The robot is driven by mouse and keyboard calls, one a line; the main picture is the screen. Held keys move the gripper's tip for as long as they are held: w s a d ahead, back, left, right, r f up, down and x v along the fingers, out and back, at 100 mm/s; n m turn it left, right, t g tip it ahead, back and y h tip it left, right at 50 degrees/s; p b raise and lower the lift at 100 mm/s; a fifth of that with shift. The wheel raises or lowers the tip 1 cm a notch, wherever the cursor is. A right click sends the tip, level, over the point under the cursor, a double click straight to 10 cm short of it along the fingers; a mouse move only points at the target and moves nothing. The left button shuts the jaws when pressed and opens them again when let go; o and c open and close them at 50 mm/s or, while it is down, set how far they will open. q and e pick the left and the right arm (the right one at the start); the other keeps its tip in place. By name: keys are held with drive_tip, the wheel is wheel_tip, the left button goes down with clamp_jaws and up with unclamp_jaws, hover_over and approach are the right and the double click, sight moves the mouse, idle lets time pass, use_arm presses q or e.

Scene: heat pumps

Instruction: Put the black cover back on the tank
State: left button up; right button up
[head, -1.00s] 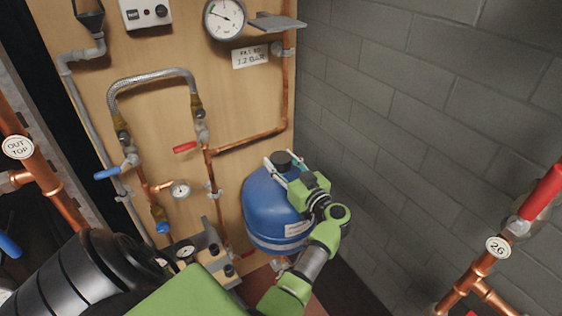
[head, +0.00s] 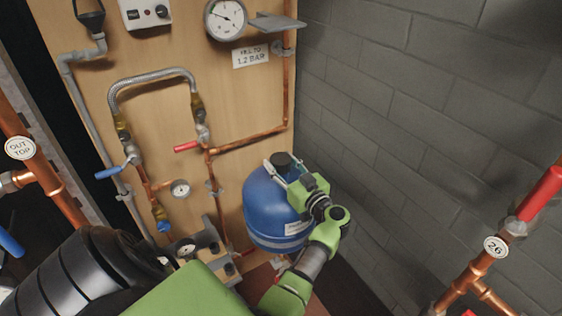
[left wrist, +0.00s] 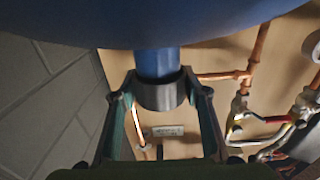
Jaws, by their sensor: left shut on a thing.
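The blue tank (head: 272,212) stands against the wooden board in the head view. Its rounded blue body also fills the top of the left wrist view (left wrist: 150,22). The black cover (head: 283,159) is at the top of the tank. In the left wrist view the black cover (left wrist: 160,94) meets the end of the tank's blue neck (left wrist: 157,63), lined up with it. My left gripper (head: 282,170) is shut on the cover, one finger on each side. Whether the cover is fully seated cannot be told. My right gripper is not in view.
A copper pipe (head: 248,143) and a round gauge (head: 226,19) are on the board behind the tank. A grey shelf (head: 278,23) juts out above. A grey block wall (head: 400,110) rises close on the right. A red-handled valve (head: 540,194) is at the far right.

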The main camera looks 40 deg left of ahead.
sight(285, 176)
use_arm(q)
drive_tip(key=shift+f, duration=1.7)
idle(1.3)
drive_tip(key=o, duration=1.5)
drive_tip(key=shift+c, duration=0.2)
drive_tip(key=shift+d, duration=0.15)
